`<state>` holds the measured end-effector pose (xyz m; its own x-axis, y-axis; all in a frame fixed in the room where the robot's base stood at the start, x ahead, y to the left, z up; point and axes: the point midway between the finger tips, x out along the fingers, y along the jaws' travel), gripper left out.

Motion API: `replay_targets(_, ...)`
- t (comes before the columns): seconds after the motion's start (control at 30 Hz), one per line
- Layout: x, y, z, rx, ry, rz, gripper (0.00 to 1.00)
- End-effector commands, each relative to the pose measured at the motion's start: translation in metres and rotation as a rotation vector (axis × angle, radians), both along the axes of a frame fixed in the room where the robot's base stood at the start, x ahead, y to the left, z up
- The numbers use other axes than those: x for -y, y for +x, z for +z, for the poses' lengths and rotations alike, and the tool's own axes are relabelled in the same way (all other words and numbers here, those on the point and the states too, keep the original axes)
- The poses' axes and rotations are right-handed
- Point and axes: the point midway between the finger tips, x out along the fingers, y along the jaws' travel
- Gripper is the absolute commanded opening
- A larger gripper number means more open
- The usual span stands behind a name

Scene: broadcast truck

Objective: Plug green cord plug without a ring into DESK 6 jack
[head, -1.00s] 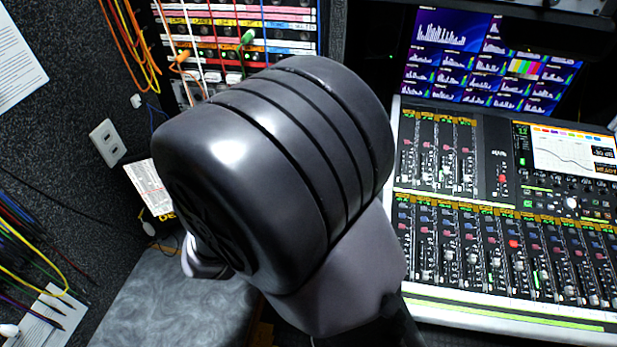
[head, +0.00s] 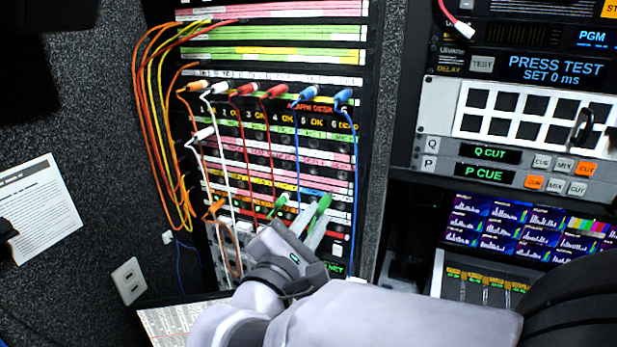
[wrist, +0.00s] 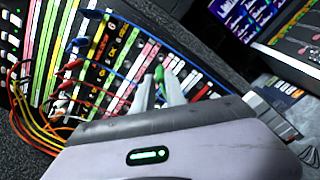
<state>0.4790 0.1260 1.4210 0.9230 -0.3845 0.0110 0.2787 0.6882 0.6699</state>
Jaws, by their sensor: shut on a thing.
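My gripper (head: 309,220) is shut on a green plug (head: 324,203) in front of the lower rows of the patch panel. The green plug (wrist: 159,74) also shows between the fingertips in the wrist view. A second green plug (head: 281,201) sits just left of the fingers, at the panel. Whether either green plug bears a ring is too small to tell. The DESK label (head: 318,106) and a column marked 6 (head: 345,113) are at the panel's upper right, below a blue plug (head: 343,96). I cannot tell which single hole is the DESK 6 jack.
Orange, white, red and blue plugs fill the upper row, their cords hanging across the panel front. A bundle of orange and yellow cords (head: 160,120) loops at the left. An equipment rack (head: 520,130) and monitor screens (head: 500,228) stand to the right.

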Motion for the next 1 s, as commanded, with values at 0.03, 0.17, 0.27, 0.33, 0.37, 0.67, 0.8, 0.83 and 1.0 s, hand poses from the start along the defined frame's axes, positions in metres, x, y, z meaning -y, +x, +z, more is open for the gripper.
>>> replay_targets(0.03, 0.003, 0.005, -0.002, 0.000, 0.000, -0.004, 0.00)
replay_targets(0.17, 0.010, 0.022, -0.002, 0.000, -0.001, -0.004, 0.00)
replay_targets(0.27, 0.015, 0.033, -0.002, 0.000, -0.001, -0.004, 0.00)
replay_targets(0.33, 0.017, 0.040, -0.002, -0.001, -0.001, -0.004, 0.00)
replay_targets(0.37, 0.018, 0.043, -0.002, -0.001, -0.001, -0.004, 0.00)
replay_targets(0.67, 0.022, 0.052, 0.000, 0.000, -0.001, -0.001, 0.00)
replay_targets(0.8, 0.022, 0.052, 0.000, 0.000, -0.001, -0.001, 0.00)
replay_targets(0.83, 0.022, 0.052, 0.000, 0.000, -0.001, -0.001, 0.00)
replay_targets(1.0, 0.022, 0.051, 0.000, 0.000, -0.001, -0.001, 0.00)
